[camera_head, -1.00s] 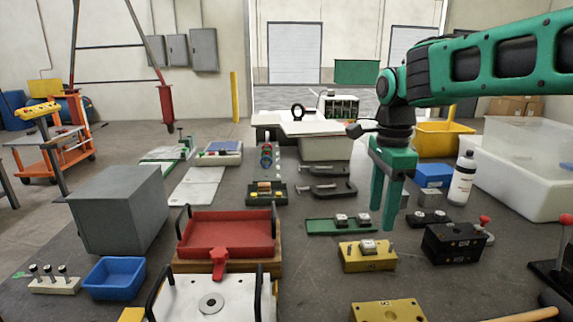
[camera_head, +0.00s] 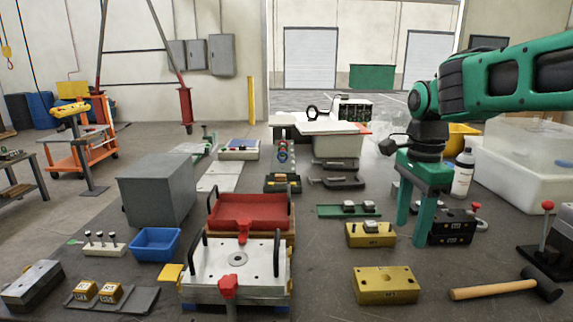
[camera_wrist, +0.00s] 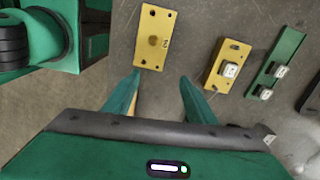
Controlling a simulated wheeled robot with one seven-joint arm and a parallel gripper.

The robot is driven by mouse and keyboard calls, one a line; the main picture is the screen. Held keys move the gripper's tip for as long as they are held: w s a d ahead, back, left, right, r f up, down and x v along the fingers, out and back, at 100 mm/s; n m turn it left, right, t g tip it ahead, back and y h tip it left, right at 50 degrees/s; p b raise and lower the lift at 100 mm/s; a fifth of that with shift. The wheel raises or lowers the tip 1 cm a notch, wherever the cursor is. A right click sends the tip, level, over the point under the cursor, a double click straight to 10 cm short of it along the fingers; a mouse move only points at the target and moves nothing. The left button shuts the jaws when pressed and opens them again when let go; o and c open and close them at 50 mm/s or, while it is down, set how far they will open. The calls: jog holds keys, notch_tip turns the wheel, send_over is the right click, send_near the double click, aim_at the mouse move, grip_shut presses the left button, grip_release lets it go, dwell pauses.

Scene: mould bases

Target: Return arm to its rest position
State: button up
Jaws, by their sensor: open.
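My gripper (camera_head: 411,232) is green, points down with its two fingers apart, and holds nothing. In the head view it hangs over the right part of the bench, overlapping the left side of a black block (camera_head: 455,229). A yellow block with a metal piece on it (camera_head: 368,237) stands just left of the fingers. In the wrist view my gripper (camera_wrist: 160,82) also shows its fingers spread. A plain yellow block (camera_wrist: 154,38) lies beyond the fingertips there, with the other yellow block (camera_wrist: 213,66) to the right.
A green tray (camera_head: 328,211) with small metal pieces lies behind the yellow blocks. A mallet (camera_head: 495,289) lies front right, near a red-knobbed lever (camera_head: 547,206). A white bottle (camera_head: 463,180) stands behind the gripper. A red tray (camera_head: 250,208) and white plate (camera_head: 215,257) stand left.

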jog(key=s+d+f+n, duration=0.3)
jog(key=s+d, duration=0.2)
jog(key=s, duration=0.3)
jog(key=s+d+f+n, duration=0.4)
jog(key=s+d, duration=0.1)
jog(key=s, duration=0.3)
jog(key=s+d+f+n, duration=0.3)
jog(key=s+d, duration=0.1)
jog(key=s, duration=0.4)
jog(key=shift+d+f+n, duration=0.2)
jog(key=shift+d+n, duration=0.1)
jog(key=shift+d, duration=0.1)
jog(key=shift+s, duration=0.1)
jog(key=shift+w+f, duration=0.25)
jog(key=shift+w, duration=0.4)
